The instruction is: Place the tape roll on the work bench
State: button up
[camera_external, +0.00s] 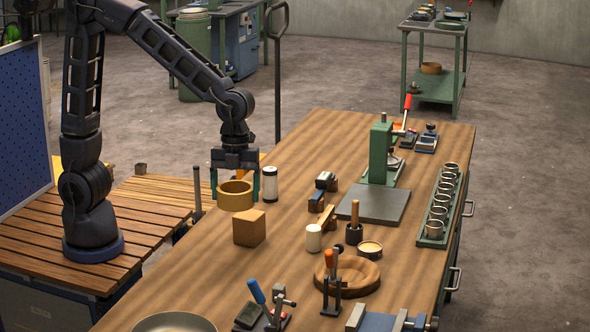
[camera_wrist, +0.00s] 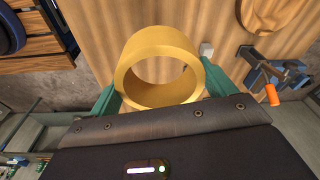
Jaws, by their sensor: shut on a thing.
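A yellow tape roll (camera_external: 236,201) is held between the two green fingers of my gripper (camera_external: 235,184). In the wrist view the tape roll (camera_wrist: 127,68) fills the space between the fingers of my gripper (camera_wrist: 163,92), with its hole facing the camera. My gripper points down over the left side of the wooden work bench (camera_external: 318,133). The roll appears to be above the bench top, close to a wooden block (camera_external: 249,230); whether it touches the block cannot be told.
A black-and-white cylinder (camera_external: 270,184) stands right of my gripper. A metal pan (camera_external: 174,322) lies at the near edge. The bench's far left part is clear.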

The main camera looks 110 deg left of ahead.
jog(key=w+a+r+n, duration=0.2)
jog(key=w+a+n, duration=0.1)
jog(key=w+a, duration=0.55)
jog(key=n+t+y, duration=0.1)
jog(key=n+y, duration=0.1)
jog(key=n, duration=1.1)
send_over(376, 201)
jog(key=f, duration=1.9)
jog(key=shift+s+f, duration=0.25)
jog(key=shift+f, duration=0.15)
jog(key=shift+f, duration=0.15)
jog(key=o, duration=0.9)
